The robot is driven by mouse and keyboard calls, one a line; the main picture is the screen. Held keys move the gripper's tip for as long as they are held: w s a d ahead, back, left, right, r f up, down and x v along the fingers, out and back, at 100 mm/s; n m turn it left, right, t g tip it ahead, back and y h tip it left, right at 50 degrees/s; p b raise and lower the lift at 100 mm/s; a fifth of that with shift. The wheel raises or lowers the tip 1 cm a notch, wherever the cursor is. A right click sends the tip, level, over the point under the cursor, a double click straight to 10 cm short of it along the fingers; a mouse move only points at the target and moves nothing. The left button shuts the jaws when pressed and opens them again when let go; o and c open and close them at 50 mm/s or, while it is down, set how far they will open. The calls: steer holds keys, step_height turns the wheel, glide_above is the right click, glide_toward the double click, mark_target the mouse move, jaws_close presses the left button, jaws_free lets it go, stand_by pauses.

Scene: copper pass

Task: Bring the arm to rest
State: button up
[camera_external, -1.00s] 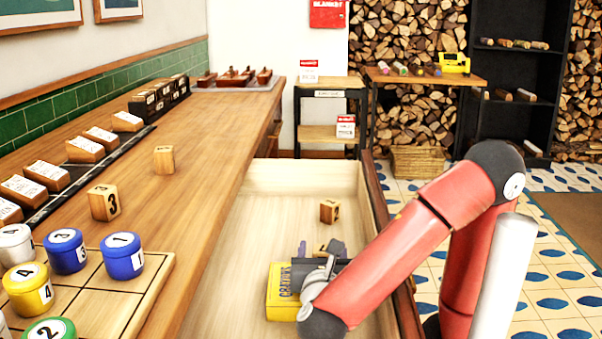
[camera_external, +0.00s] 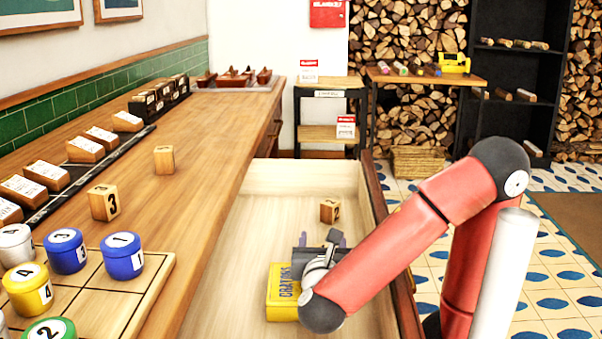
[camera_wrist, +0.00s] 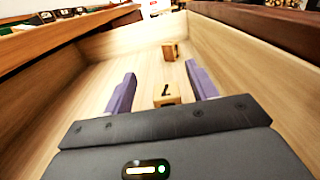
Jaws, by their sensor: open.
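My gripper (camera_external: 321,240) is inside the open drawer (camera_external: 270,215), above its floor. In the wrist view my gripper (camera_wrist: 160,88) has its two purple fingers spread apart, with nothing held between them. A wooden number block (camera_wrist: 167,95) marked 7 lies on the drawer floor, seen beyond and between the fingers. In the external view the arm and gripper hide this block. My red arm reaches into the drawer from the right.
A second wooden block (camera_external: 330,211) lies farther back in the drawer; it also shows in the wrist view (camera_wrist: 170,51). A yellow crayons box (camera_external: 281,292) lies beside my gripper. The counter (camera_external: 200,150) on the left holds blocks (camera_external: 104,203) and numbered pots (camera_external: 122,256).

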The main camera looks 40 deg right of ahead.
steer(key=shift+w+d+f+b, duration=0.5)
steer(key=shift+w+d+f, duration=0.2)
steer(key=shift+r+p, duration=0.6)
steer(key=shift+r, duration=0.1)
steer(key=shift+f, duration=0.1)
